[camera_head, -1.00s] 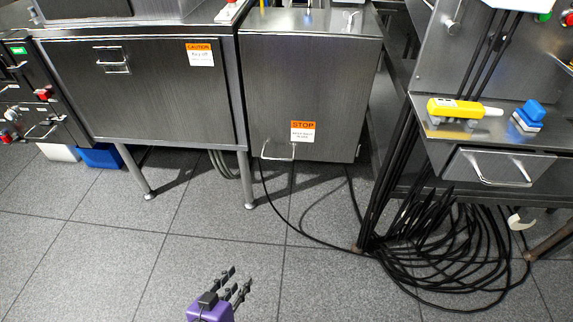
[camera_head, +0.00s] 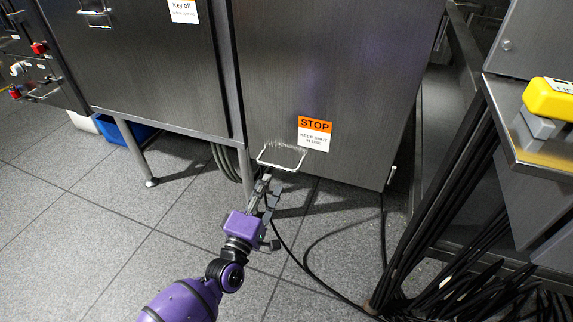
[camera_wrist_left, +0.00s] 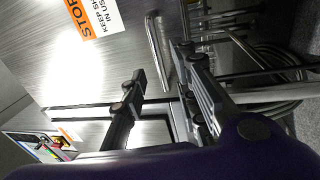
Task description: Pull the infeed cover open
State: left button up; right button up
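The infeed cover (camera_head: 330,75) appears to be the grey metal panel with the orange-and-white STOP label (camera_head: 315,133); it looks shut. Its wire handle (camera_head: 282,157) is at the lower edge, and in the left wrist view the handle (camera_wrist_left: 158,52) shows as a bright bar. My left gripper (camera_head: 269,183) is just below the handle in the head view. In the left wrist view the left gripper (camera_wrist_left: 162,68) is open, with a finger on each side of the bar's line. I cannot tell whether they touch it. My right gripper is not in view.
A neighbouring panel with its own handle (camera_head: 95,14) is at the left, on metal legs. Black cables (camera_head: 480,290) lie on the floor at the right, below a bench with a yellow object (camera_head: 550,98). The tiled floor (camera_head: 60,240) is clear at the lower left.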

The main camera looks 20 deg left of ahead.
aim_at(275, 166)
pick_arm(q)
jog(key=w, duration=0.2)
jog(key=w+r+b, duration=0.1)
jog(key=w, duration=0.4)
jog(key=shift+w+r+b, duration=0.15)
jog(key=shift+r+b, duration=0.1)
jog(key=shift+b, duration=0.15)
grip_shut()
